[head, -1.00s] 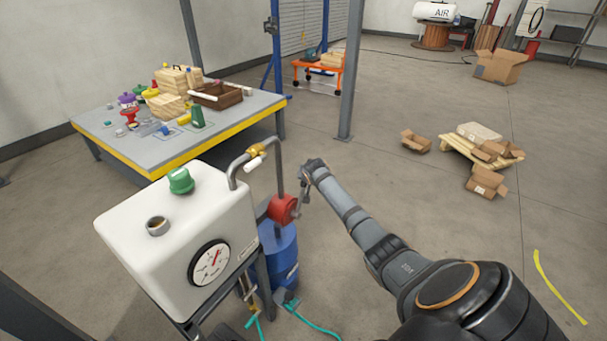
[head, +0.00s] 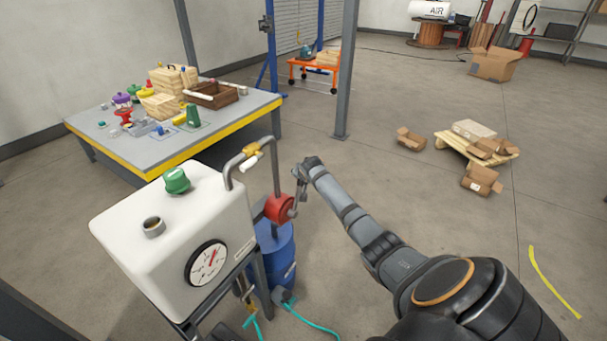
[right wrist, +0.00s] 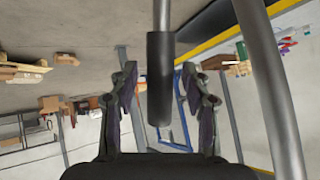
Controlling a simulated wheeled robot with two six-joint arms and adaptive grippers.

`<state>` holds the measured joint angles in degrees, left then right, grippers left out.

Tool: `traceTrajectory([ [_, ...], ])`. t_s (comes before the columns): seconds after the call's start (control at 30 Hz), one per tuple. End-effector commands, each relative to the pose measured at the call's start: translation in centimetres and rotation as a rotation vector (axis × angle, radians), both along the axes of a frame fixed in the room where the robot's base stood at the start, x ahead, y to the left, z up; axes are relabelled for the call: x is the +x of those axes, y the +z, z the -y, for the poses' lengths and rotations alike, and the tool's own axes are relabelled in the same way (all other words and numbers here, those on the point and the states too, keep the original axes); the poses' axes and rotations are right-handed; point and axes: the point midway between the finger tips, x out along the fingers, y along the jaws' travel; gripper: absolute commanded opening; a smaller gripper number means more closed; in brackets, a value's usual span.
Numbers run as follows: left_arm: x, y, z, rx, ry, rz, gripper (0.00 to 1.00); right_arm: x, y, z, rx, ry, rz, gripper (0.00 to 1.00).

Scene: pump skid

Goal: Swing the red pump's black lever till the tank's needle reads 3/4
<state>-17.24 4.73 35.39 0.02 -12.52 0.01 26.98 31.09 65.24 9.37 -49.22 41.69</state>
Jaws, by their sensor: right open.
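The white tank (head: 140,240) stands at the left in the head view. Its round gauge (head: 207,262) has a red needle pointing up and slightly right; the marks are too small to read. The red pump (head: 279,208) sits on a blue drum (head: 275,260) to the right of the tank. My right gripper (head: 299,198) is beside the pump, small and partly hidden by its own wrist. In the right wrist view the right gripper (right wrist: 160,92) is open, and the black lever (right wrist: 160,75) stands between its fingers with gaps on both sides. My left gripper is out of view.
A grey metal pipe (head: 276,165) rises above the pump, and a pipe (right wrist: 270,85) passes close right of the gripper in the wrist view. A workbench (head: 110,160) stands behind the tank. A teal hose (head: 318,328) lies on the floor.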

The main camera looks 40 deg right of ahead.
Motion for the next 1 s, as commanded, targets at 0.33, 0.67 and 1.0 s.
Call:
traceTrajectory([
  [0.33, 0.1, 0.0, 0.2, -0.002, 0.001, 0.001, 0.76, -3.8, 3.9, -2.2, -0.006, 0.005, 0.0, 0.48],
  [0.67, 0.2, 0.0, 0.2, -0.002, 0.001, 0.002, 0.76, -7.4, 7.5, -4.3, -0.003, 0.002, 0.0, 0.48],
  [1.0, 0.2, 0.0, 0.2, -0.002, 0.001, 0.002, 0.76, -7.7, 7.8, -4.5, -0.001, 0.0, 0.0, 0.48],
])
